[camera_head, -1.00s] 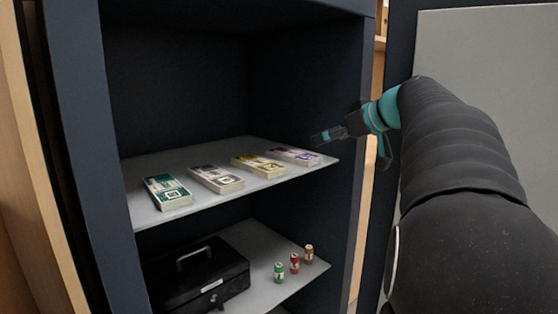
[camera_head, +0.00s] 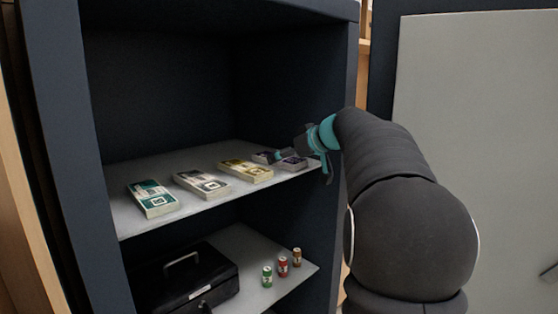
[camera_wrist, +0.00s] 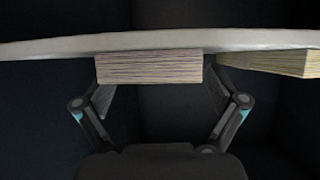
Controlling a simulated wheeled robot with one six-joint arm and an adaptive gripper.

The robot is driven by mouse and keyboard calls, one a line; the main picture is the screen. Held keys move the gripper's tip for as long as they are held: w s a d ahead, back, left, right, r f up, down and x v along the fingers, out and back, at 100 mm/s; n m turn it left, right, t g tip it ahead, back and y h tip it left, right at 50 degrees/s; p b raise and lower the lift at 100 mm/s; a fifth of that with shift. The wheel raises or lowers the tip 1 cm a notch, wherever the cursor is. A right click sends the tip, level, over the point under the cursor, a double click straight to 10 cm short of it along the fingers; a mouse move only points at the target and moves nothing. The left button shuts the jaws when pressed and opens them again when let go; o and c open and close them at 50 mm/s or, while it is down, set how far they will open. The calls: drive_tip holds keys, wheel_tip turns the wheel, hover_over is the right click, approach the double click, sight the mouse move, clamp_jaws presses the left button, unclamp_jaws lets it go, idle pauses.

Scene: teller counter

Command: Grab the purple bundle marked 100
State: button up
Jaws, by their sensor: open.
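The purple bundle (camera_head: 292,163) lies flat at the right end of the upper shelf (camera_head: 125,212), partly hidden by my gripper. In the wrist view, the bundle (camera_wrist: 148,67) shows its striped paper edge, and the picture appears upside down. My gripper (camera_head: 282,153) is over the bundle in the head view. In the wrist view, the fingers of my gripper (camera_wrist: 160,98) are spread wide, one on each side of the bundle, with nothing gripped. Whether a fingertip touches it cannot be told. The number 100 is too small to read.
A yellow bundle (camera_head: 246,171) lies just left of the purple one and shows in the wrist view (camera_wrist: 276,63). Grey (camera_head: 202,185) and green (camera_head: 152,199) bundles lie farther left. A black cash box (camera_head: 185,278) and three small rolls (camera_head: 282,267) are on the lower shelf.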

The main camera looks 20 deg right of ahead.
drive_tip(key=shift+w+a+f, duration=0.2)
drive_tip(key=shift+w+f, duration=0.05)
drive_tip(key=shift+w, duration=0.2)
drive_tip(key=c, duration=1.3)
drive_tip(key=shift+c, duration=0.2)
